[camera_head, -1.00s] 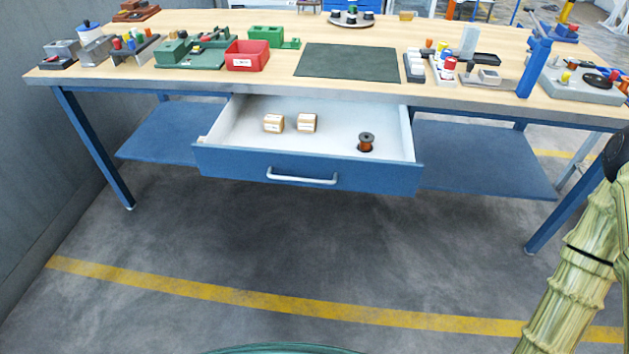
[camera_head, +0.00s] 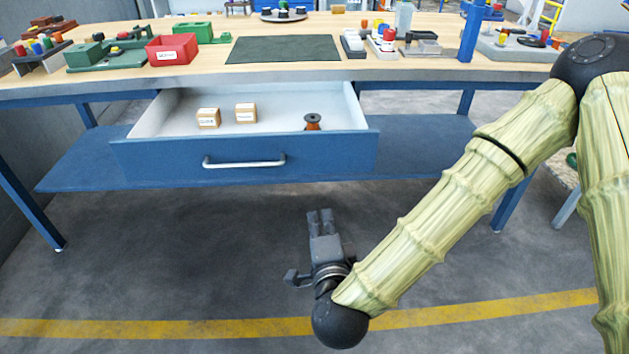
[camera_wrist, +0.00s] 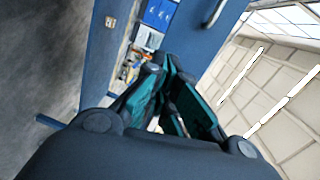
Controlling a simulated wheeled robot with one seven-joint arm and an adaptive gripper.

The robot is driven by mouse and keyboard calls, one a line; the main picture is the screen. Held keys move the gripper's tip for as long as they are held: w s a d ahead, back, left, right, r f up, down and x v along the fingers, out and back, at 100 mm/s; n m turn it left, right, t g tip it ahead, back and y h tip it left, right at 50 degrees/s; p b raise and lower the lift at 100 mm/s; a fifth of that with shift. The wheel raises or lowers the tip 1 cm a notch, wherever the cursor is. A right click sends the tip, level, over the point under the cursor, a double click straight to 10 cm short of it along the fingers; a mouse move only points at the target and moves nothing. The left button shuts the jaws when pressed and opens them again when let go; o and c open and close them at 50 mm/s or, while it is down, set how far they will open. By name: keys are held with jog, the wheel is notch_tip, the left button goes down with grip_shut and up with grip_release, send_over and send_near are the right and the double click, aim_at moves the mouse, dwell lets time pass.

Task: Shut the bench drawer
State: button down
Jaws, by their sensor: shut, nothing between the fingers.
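The bench drawer (camera_head: 150,161) has a blue front and stands pulled out from under the bench. Its bar handle (camera_head: 245,162) is pale grey and runs across the front. Inside lie two small labelled boxes (camera_head: 245,113) and a dark-ended copper spool (camera_head: 312,122). My gripper (camera_head: 320,215) is shut and empty, in front of and below the drawer front, right of the handle and apart from it. In the wrist view my gripper's fingers (camera_wrist: 175,95) show close up, with a blue panel beyond them; I cannot tell for certain which part it is.
The wooden bench top (camera_head: 215,75) holds a red bin (camera_head: 172,50), a dark green mat (camera_head: 283,49) and several fixtures. A blue lower shelf (camera_head: 85,165) lies beneath. Blue bench legs (camera_head: 30,205) stand at the sides. The floor before the drawer is clear.

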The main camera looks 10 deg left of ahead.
aim_at(314, 156)
jog(key=w+a+r+b, duration=0.1)
jog(key=w, duration=0.3)
jog(key=w+a+r+m+t, duration=0.1)
jog(key=w+a, duration=0.1)
jog(key=w, duration=0.3)
jog(key=w+a+r+m+b, duration=0.1)
jog(key=w+r, duration=0.1)
jog(key=w, duration=0.2)
jog(key=shift+w+a+t+b, duration=0.15)
jog(key=shift+w+t+b, duration=0.15)
jog(key=shift+w+t, duration=0.1)
